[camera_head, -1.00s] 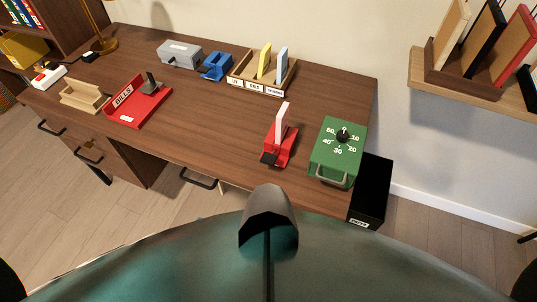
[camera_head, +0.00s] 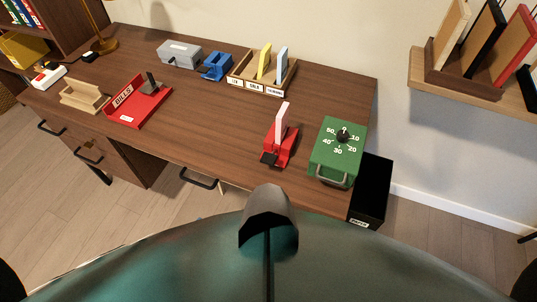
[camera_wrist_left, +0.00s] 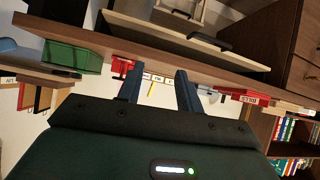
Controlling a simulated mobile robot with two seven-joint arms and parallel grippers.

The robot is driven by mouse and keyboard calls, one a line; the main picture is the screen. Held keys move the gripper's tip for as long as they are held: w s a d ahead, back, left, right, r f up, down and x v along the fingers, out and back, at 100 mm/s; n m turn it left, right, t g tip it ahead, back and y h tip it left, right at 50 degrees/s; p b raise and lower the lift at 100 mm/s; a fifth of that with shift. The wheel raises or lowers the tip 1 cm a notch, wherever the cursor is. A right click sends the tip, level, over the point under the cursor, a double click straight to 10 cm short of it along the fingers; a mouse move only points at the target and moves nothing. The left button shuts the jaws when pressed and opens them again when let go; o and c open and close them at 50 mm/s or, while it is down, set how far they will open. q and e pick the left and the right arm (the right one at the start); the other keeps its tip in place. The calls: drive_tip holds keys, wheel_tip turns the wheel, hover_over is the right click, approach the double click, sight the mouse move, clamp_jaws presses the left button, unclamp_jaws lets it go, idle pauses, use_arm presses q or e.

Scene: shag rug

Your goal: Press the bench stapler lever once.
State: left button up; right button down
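A red device (camera_head: 279,150) with a black front piece and an upright pale pink plate stands on the desk (camera_head: 205,115), near its front edge and right of centre. It looks like the bench stapler; I cannot tell for certain which part is the lever. In the left wrist view, which is upside down, a red thing (camera_wrist_left: 121,66) that seems to be the same device shows beyond the fingers. My left gripper (camera_wrist_left: 158,78) is open and empty, apart from the desk. It does not show in the head view. My right gripper is in neither view.
A green timer box (camera_head: 338,155) stands right of the red device, with a black bin (camera_head: 372,192) beside the desk. A labelled wooden organizer (camera_head: 262,82), blue device (camera_head: 217,66), grey box (camera_head: 180,54) and red tray (camera_head: 138,105) stand elsewhere. The desk's middle is clear.

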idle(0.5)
use_arm(q)
clamp_jaws()
idle(1.5)
